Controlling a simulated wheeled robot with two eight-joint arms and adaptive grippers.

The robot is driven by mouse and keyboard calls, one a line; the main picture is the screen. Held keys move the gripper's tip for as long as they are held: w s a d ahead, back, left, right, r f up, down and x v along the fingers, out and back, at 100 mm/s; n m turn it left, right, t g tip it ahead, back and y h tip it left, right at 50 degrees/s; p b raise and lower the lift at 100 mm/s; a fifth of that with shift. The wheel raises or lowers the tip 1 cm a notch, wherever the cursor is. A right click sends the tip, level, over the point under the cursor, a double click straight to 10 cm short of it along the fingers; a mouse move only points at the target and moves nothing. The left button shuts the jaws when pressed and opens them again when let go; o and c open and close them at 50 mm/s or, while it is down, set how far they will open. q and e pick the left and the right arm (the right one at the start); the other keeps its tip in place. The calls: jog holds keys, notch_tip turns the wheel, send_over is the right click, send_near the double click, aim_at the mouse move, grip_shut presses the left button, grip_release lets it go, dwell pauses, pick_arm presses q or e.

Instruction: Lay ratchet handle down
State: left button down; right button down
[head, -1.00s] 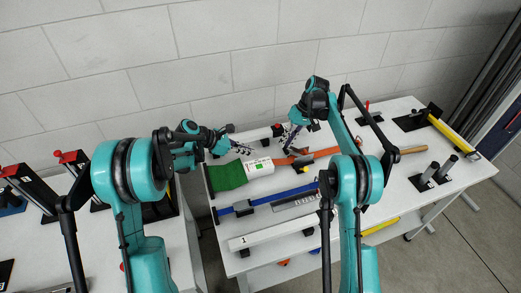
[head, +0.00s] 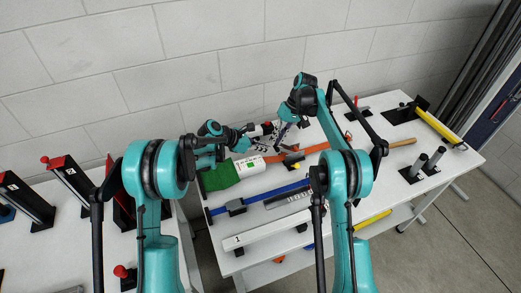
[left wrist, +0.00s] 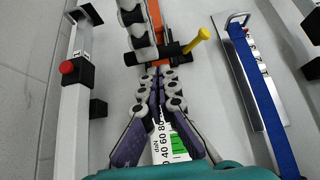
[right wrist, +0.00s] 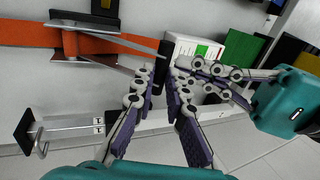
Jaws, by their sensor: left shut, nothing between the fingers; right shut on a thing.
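The ratchet (right wrist: 85,42) sits on an orange strap (right wrist: 25,30) in the right wrist view, with a metal lever leading to a black handle bar (right wrist: 163,68). In the left wrist view the black bar (left wrist: 165,54) lies crosswise with a yellow knob (left wrist: 199,41) at one end. My right gripper (right wrist: 164,80) is shut on this handle bar; its fingers hide part of it. My left gripper (left wrist: 160,76) is shut and empty, its tips close beside the bar; I cannot tell if they touch. The head view shows my left gripper (head: 246,139) just left of my right gripper (head: 284,132).
A white box with a scale label (head: 250,163) and green webbing (head: 220,177) lie left of the ratchet. A blue strap (head: 265,200) and a white beam (head: 262,232) lie nearer. Black posts (head: 434,160) stand at right. A rail with a red knob (left wrist: 67,67) borders the back.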

jog(key=shift+w+d+f, duration=0.15)
jog(key=shift+d, duration=0.25)
jog(key=shift+w+d+f, duration=0.1)
jog(key=shift+d+f, duration=0.05)
jog(key=shift+d, duration=0.25)
pick_arm(q)
jog(key=shift+w+d+r+y, duration=0.2)
jog(key=shift+d+r+y, duration=0.1)
jog(key=shift+d+r, duration=0.35)
pick_arm(e)
jog(key=c, duration=1.5)
grip_release()
jog(key=shift+f, duration=0.1)
pick_arm(q)
jog(key=shift+w+d, duration=0.2)
jog(key=shift+d, duration=0.05)
jog(key=shift+a+f, duration=0.1)
pick_arm(e)
jog(key=shift+w+d, duration=0.1)
jog(key=shift+d, duration=0.1)
